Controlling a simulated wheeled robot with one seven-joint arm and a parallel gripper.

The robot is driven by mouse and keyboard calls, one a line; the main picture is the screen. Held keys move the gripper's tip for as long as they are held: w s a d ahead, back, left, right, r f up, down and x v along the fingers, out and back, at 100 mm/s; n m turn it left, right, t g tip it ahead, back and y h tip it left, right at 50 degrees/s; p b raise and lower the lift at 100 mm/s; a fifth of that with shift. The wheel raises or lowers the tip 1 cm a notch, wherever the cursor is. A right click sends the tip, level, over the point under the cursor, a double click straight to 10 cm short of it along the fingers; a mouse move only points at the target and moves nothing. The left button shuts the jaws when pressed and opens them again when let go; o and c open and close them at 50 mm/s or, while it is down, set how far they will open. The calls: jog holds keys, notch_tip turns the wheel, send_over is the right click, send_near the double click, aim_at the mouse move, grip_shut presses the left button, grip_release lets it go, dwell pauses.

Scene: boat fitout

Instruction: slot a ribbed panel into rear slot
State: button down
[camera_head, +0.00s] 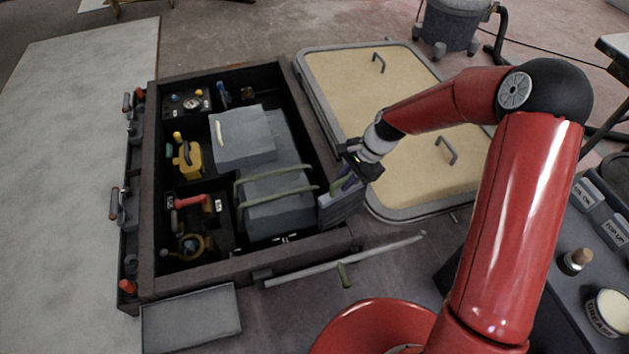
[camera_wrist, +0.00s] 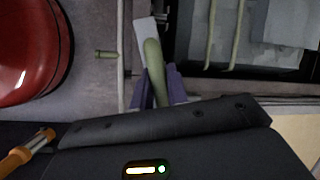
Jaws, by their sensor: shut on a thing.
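My gripper (camera_head: 345,182) is shut on a grey ribbed panel (camera_head: 340,207) by its green handle. The panel hangs roughly upright at the right wall of a dark open box, near its front right corner. In the wrist view the purple fingers (camera_wrist: 158,88) close around the green handle (camera_wrist: 153,60), with a pale edge of the panel (camera_wrist: 144,32) beside it. The panel's lower edge is hidden, so I cannot tell whether it touches the box. The dark box (camera_head: 240,262) holds grey blocks (camera_head: 243,135) and green straps (camera_head: 275,190). I cannot make out the rear slot.
Coloured valves and gauges fill the box's left compartments (camera_head: 188,158). A beige hatch panel with handles (camera_head: 350,85) lies to the right. A pale rod (camera_head: 345,262) lies on the floor in front. A dark bench with a grease tin (camera_head: 606,312) stands at the right.

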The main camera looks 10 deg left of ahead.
jog(key=s+a+m+t+b, duration=0.1)
jog(key=s+a+m, duration=0.15)
jog(key=a, duration=0.55)
notch_tip(320, 180, down, 10)
jog(key=b, duration=0.7)
jog(key=shift+w, duration=0.3)
jog(key=shift+r+m, duration=0.1)
jog(key=shift+m, duration=0.15)
jog(key=shift+s+a, duration=0.1)
jog(key=shift+a, duration=0.05)
notch_tip(320, 180, down, 16)
jog(key=b, duration=0.5)
jog(key=c, duration=1.3)
grip_release()
dwell(1.7)
